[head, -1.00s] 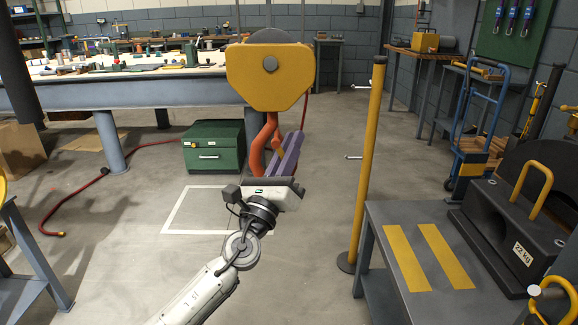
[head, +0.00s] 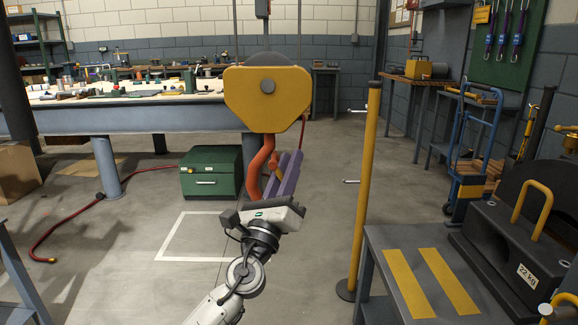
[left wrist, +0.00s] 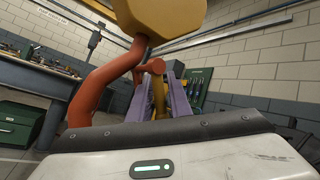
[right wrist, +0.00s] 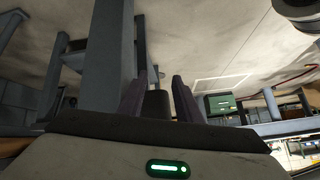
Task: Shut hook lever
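A large orange-red hook (head: 256,172) hangs from a yellow hook block (head: 267,92) in the middle of the head view. The hook also shows in the left wrist view (left wrist: 98,88). A yellow lever (left wrist: 158,97) hangs below an orange pivot at the hook's throat. My left gripper (head: 284,160) is beside the hook, on its right. Its two purple fingers are apart, with the lever in the gap between them; I cannot tell whether either finger touches it. My right gripper (right wrist: 159,82) shows only in its wrist view, fingers apart and nothing held.
A grey table (head: 378,270) with yellow stripes and a black 22 kg weight (head: 501,229) stand at the right. A yellow post (head: 367,190) rises between hook and table. A green cabinet (head: 210,172) and a long workbench (head: 120,122) are behind.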

